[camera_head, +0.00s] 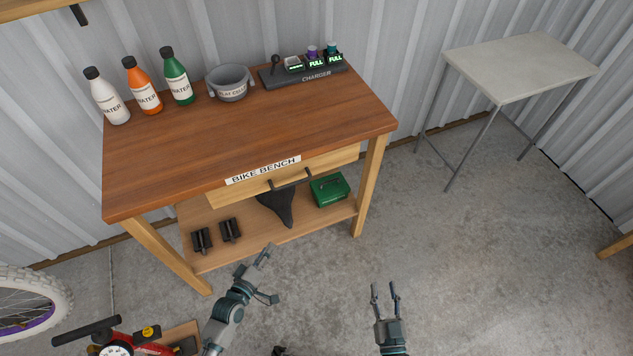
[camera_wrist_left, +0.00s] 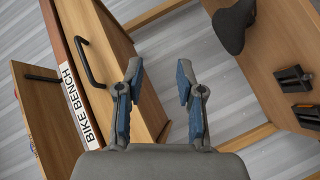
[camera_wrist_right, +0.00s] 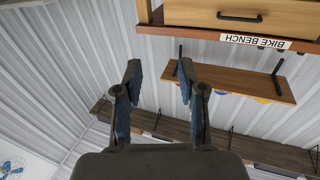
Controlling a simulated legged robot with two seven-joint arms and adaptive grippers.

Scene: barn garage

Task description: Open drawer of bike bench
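The bike bench (camera_head: 240,120) has a brown top with a "BIKE BENCH" label (camera_head: 263,170) on its front edge. Its light wooden drawer (camera_head: 325,165) sits under the top and looks shut. The black bar handle (camera_head: 290,179) is on the drawer front; it also shows in the left wrist view (camera_wrist_left: 90,64) and right wrist view (camera_wrist_right: 240,17). My left gripper (camera_head: 271,273) is open and empty, in front of and below the drawer, apart from the handle. My right gripper (camera_head: 385,288) is open and empty, further right and away from the bench.
Several bottles (camera_head: 143,88), a grey pot (camera_head: 230,84) and a charger (camera_head: 303,72) stand on the bench top. The lower shelf holds pedals (camera_head: 215,236), a black saddle (camera_head: 277,207) and a green box (camera_head: 329,190). A grey table (camera_head: 520,68) stands right. Floor between is clear.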

